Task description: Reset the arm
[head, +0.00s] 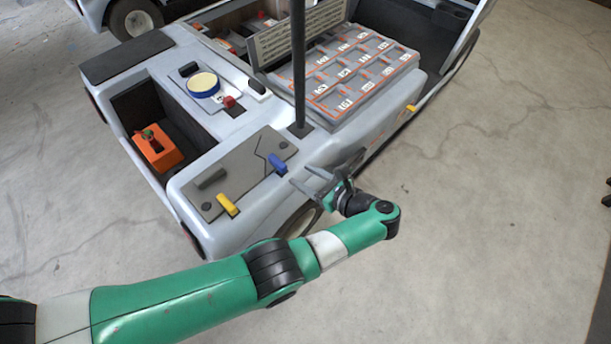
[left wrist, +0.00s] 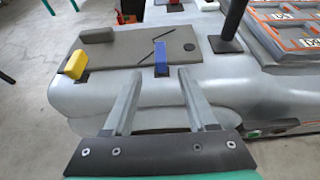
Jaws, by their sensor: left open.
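My left gripper (head: 318,183) is open and empty at the near side of the grey cart (head: 235,110). In the left wrist view its two fingers (left wrist: 160,88) are spread apart, pointing at the cart's edge. A blue lever (head: 278,164) stands on a dark panel (head: 240,170) just left of the fingertips; in the left wrist view the blue lever (left wrist: 161,58) appears beyond and between the fingers, apart from them. A yellow lever (head: 228,205) is at the panel's near left. My right gripper is in neither view.
A dark post (head: 299,70) rises from the cart near the gripper. A slotted grey tray with orange markings (head: 360,70) lies behind it. An orange box (head: 158,150) sits in a left recess. A round yellow-topped knob (head: 203,84) and red button (head: 229,102) are on the deck. Floor at right is clear.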

